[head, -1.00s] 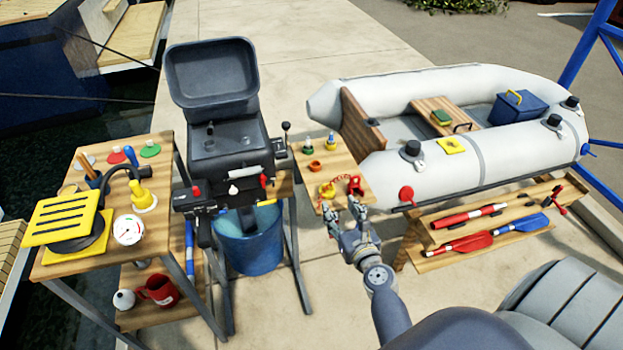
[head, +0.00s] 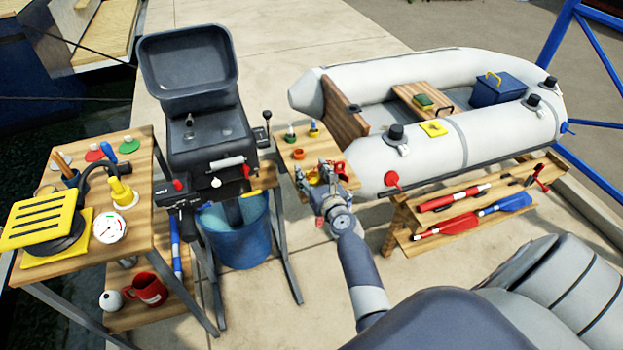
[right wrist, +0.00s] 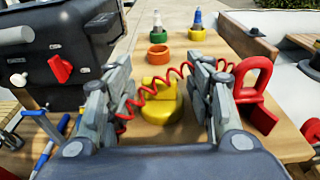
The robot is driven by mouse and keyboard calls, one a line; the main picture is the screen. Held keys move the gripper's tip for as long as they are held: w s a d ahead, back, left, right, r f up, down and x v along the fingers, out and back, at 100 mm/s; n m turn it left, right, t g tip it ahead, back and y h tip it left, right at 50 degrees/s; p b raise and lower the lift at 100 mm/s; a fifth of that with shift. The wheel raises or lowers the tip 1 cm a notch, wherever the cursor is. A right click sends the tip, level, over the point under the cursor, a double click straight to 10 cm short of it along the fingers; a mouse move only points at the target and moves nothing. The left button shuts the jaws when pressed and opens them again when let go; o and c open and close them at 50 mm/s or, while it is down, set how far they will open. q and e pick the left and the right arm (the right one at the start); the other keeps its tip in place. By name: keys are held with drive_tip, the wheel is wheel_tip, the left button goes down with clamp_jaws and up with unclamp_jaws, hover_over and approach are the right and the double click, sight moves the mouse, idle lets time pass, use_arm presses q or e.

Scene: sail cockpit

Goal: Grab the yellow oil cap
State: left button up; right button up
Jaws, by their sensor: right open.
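The yellow oil cap (right wrist: 158,122), a round disc with a raised grip, lies on the small wooden table (head: 290,158). My right gripper (right wrist: 163,78) is open, and in the right wrist view the cap shows between its two fingers, apart from both. In the head view my right gripper (head: 334,174) is over the table's near end and largely hides the cap. My left gripper is not in view.
A red clip (right wrist: 256,92) stands right of the right finger. An orange ring (right wrist: 158,53) and two small bottles (right wrist: 196,25) stand farther back. The dark outboard motor (head: 207,135) is left of the table; the grey inflatable boat (head: 440,155) is right.

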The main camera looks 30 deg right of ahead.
drive_tip(key=c, duration=0.6)
